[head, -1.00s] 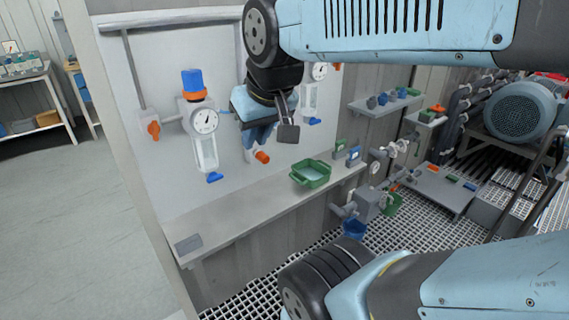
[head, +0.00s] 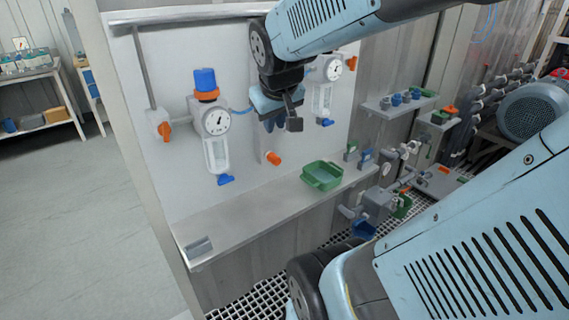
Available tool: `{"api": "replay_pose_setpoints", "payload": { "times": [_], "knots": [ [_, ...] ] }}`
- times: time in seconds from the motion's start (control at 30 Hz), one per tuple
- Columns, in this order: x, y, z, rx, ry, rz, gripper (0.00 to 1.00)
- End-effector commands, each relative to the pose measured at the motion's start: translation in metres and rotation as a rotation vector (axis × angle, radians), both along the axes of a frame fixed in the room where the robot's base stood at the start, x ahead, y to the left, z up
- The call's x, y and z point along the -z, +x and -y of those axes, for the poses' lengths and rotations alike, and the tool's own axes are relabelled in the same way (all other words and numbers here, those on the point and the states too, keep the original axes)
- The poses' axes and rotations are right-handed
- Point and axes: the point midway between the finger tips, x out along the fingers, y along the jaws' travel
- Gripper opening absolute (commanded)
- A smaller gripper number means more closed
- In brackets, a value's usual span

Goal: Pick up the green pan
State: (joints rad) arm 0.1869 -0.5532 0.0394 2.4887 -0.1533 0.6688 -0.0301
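The green pan (head: 322,176) is a shallow tray with raised walls and pale liquid or a pale bottom inside. It sits upright on the right part of the narrow grey ledge below the white panel. My gripper (head: 283,120) hangs in front of the panel, above and a little left of the pan in the picture. It is clear of the pan and nothing shows in its grasp. Its fingers are small and partly hidden by its own body, so I cannot tell how far apart they are.
On the panel are a gauge with a blue cap (head: 211,115), a second gauge (head: 333,69) and an orange knob (head: 273,158). A grey box (head: 198,247) sits at the ledge's left end. The ledge between is clear.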

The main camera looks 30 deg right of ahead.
Motion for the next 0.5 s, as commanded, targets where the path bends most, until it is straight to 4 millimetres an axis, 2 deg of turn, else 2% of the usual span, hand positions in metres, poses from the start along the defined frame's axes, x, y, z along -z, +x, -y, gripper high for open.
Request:
{"api": "replay_pose_setpoints", "payload": {
  "times": [0.03, 0.2, 0.5],
  "knots": [
    [0.009, 0.013, 0.016, 0.014, -0.029, -0.008, 0.17],
    [0.034, 0.050, 0.064, 0.016, -0.123, -0.006, 0.17],
    [0.095, 0.096, 0.146, -0.036, -0.208, -0.006, 0.17]
  ]
}}
